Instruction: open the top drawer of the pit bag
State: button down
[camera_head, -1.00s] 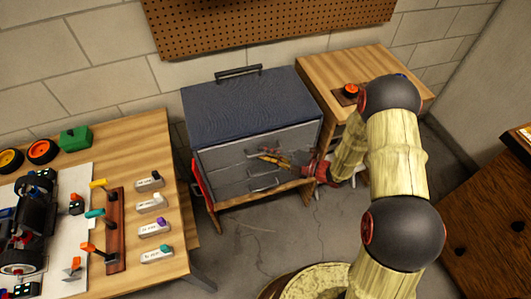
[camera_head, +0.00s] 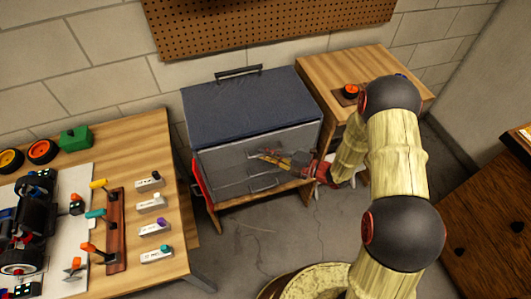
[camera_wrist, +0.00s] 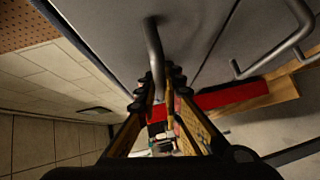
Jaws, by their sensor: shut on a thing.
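The pit bag (camera_head: 240,105) is a dark blue box with a grey front of stacked drawers. My gripper (camera_head: 268,157) reaches its front from the right, at the upper handle. In the wrist view the top drawer's bar handle (camera_wrist: 153,42) runs down between the fingertips (camera_wrist: 161,85), and my gripper is shut on it. The top drawer (camera_head: 222,158) has a pale line along its upper edge and looks slightly out from the body. The lower drawer's handle (camera_head: 263,184) is free, and it also shows in the wrist view (camera_wrist: 290,45).
The bag stands on a low wooden stand (camera_head: 238,202). A wooden side table (camera_head: 335,68) is close on its right. A workbench (camera_head: 140,128) with a car and tools is at the left. The floor (camera_head: 250,240) before the bag is clear.

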jog(key=s+d+p, duration=0.3)
jog(key=s+p, duration=0.1)
jog(key=s, duration=0.6)
jog(key=s+d+p, duration=0.2)
jog(key=s+p, duration=0.2)
jog(key=s, duration=0.6)
jog(key=shift+d, duration=0.4)
jog(key=c, duration=1.9)
grip_release()
jog(key=shift+d, duration=0.1)
jog(key=shift+v, duration=5.95)
jog(key=shift+s+f, duration=0.1)
